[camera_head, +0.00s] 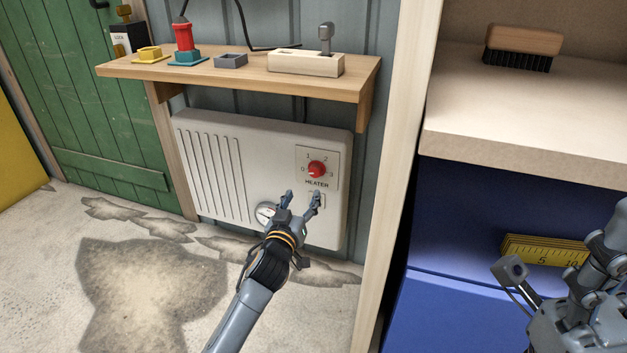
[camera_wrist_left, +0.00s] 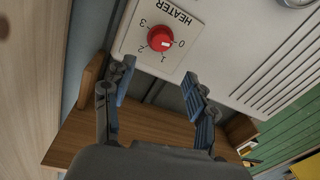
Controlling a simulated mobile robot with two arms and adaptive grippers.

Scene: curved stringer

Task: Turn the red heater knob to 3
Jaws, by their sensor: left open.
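The red heater knob (camera_head: 317,169) sits on a light square dial plate (camera_head: 332,154) marked 0, 1, 2 and 3, with HEATER below it, on the white heater. In the left wrist view the knob (camera_wrist_left: 160,38) appears upside down, and its white mark faces the 0. My left gripper (camera_head: 302,196) is open and empty, just below and in front of the dial plate. In the left wrist view its fingers (camera_wrist_left: 158,84) are spread apart, and the knob shows beyond their tips, not between them. Part of my right arm shows at the lower right; its jaw state is unclear.
A wooden shelf (camera_head: 222,80) juts out above the heater (camera_head: 230,150), holding a red-and-teal piece, small trays and a lever box (camera_head: 306,63). A wooden post (camera_head: 393,150) and a blue cabinet (camera_head: 470,220) stand to the right. A gauge (camera_head: 265,212) is low on the heater.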

